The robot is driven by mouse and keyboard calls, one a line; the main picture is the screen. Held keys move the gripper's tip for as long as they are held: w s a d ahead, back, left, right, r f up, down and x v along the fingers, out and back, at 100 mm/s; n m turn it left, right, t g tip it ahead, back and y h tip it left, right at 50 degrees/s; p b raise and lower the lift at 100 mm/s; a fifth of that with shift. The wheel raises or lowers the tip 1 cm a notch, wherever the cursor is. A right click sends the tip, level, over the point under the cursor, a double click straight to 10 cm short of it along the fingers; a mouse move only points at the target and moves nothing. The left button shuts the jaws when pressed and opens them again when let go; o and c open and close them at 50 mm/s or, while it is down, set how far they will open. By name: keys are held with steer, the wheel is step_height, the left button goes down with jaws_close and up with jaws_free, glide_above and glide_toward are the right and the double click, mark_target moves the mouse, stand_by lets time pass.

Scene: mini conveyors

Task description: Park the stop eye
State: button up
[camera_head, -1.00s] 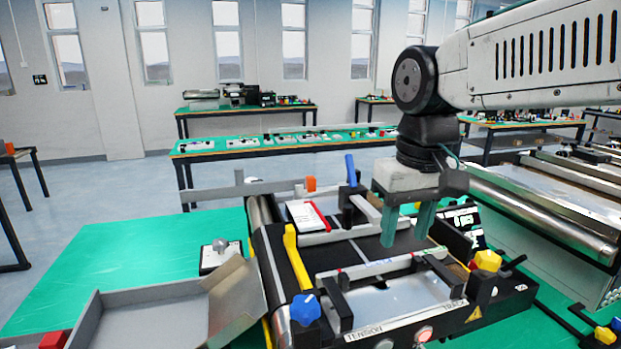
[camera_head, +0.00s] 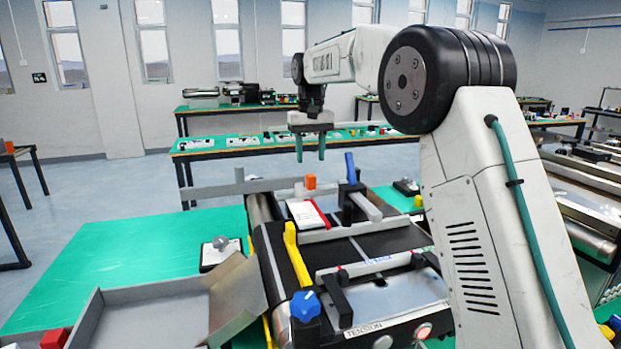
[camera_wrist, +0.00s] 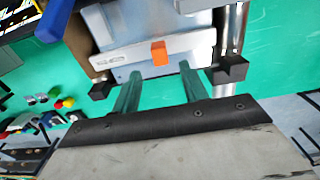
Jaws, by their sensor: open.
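A small orange block (camera_head: 310,181), which may be the stop eye, stands at the far end of the mini conveyor (camera_head: 375,243). In the wrist view the orange block (camera_wrist: 158,53) sits on a grey slotted bar (camera_wrist: 140,62) across that end. My gripper (camera_head: 310,157) is open and empty, fingers pointing down, above the orange block in the head view. In the wrist view my gripper (camera_wrist: 160,75) has its fingertips on either side of the orange block's line, apparently short of touching it.
A blue lever (camera_head: 350,168) stands right of the orange block, and a white box with a red edge (camera_head: 306,213) lies nearer. A yellow lever (camera_head: 294,255) and blue knob (camera_head: 305,306) line the left side. A grey tray (camera_head: 150,318) is front left.

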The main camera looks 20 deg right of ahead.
mark_target(311, 175)
step_height(311, 175, down, 7)
steer(key=shift+f, duration=0.2)
stand_by(0.3)
jaws_close()
